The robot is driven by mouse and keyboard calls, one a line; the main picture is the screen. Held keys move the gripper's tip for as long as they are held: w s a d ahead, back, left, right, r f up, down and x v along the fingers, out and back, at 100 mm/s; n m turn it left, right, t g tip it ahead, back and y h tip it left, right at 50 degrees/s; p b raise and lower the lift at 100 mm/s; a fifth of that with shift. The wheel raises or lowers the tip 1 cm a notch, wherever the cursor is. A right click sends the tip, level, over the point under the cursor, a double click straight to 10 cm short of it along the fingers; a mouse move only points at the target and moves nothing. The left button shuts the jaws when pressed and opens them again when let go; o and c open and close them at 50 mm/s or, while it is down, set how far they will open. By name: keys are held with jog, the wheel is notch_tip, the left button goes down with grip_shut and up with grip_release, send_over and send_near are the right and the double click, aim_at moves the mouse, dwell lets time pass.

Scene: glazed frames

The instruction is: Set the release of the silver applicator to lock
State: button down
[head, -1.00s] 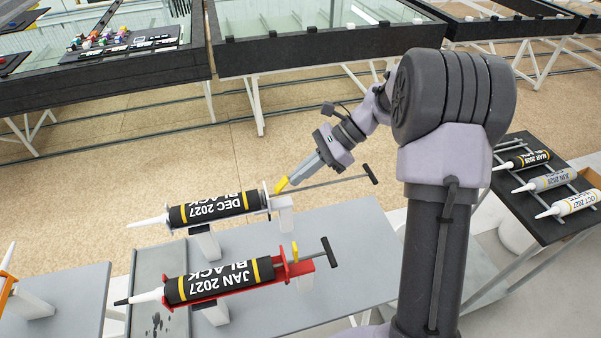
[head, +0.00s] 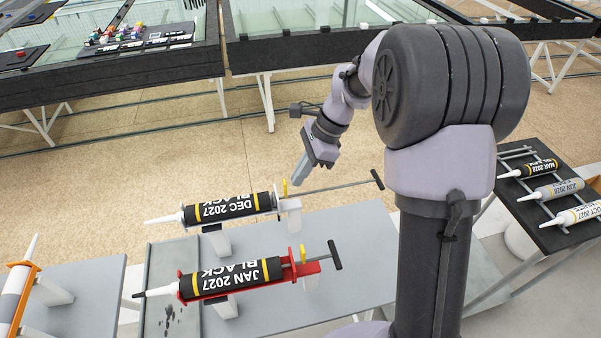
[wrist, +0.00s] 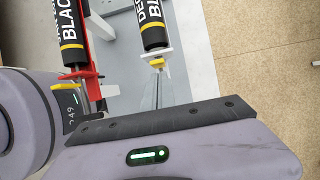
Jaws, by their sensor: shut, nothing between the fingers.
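The silver applicator (head: 292,204) holds a black cartridge (head: 228,208) marked DEC 2027 and rests on stands on the grey table. Its thin rod (head: 340,186) runs right to a dark T-handle. Its yellow release lever (head: 285,187) stands near upright at the rear end of the frame. In the wrist view the yellow lever (wrist: 157,62) shows small at the end of the cartridge. My gripper (head: 299,179) is shut and empty, pointing down just right of the lever; whether they touch is unclear.
A red applicator (head: 290,270) with a JAN 2027 cartridge and an upright yellow lever (head: 302,253) lies nearer on the same table. An orange applicator (head: 22,295) stands at left. A rack with several cartridges (head: 560,189) is at right.

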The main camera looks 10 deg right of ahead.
jog(key=shift+r+p, duration=0.65)
jog(key=shift+r, duration=0.15)
jog(key=shift+r+p, duration=0.35)
jog(key=shift+r, duration=0.05)
jog(key=a+p+v, duration=0.1)
jog(key=p+v, duration=0.6)
jog(key=v, duration=0.2)
jog(key=shift+a+r+p, duration=0.15)
jog(key=shift+r+p, duration=0.2)
jog(key=shift+s+a, duration=0.1)
jog(key=s+a+f+n+t+h+b, duration=0.1)
jog(key=s+f+n+t+b, duration=0.1)
jog(key=s+b, duration=0.5)
jog(key=s+a+f+n+t+h+b, duration=0.1)
jog(key=s+f+n+t+b, duration=0.1)
jog(key=s+f+n+b, duration=0.3)
jog(key=s+a+f+n+t+h+b, duration=0.1)
jog(key=s+f+n+b, duration=0.3)
jog(key=s+b, duration=0.6)
jog(key=s+n, duration=0.1)
jog(key=n, duration=0.1)
jog(key=shift+a+n+t, duration=0.15)
jog(key=shift+n+t, duration=0.15)
jog(key=shift+t, duration=0.1)
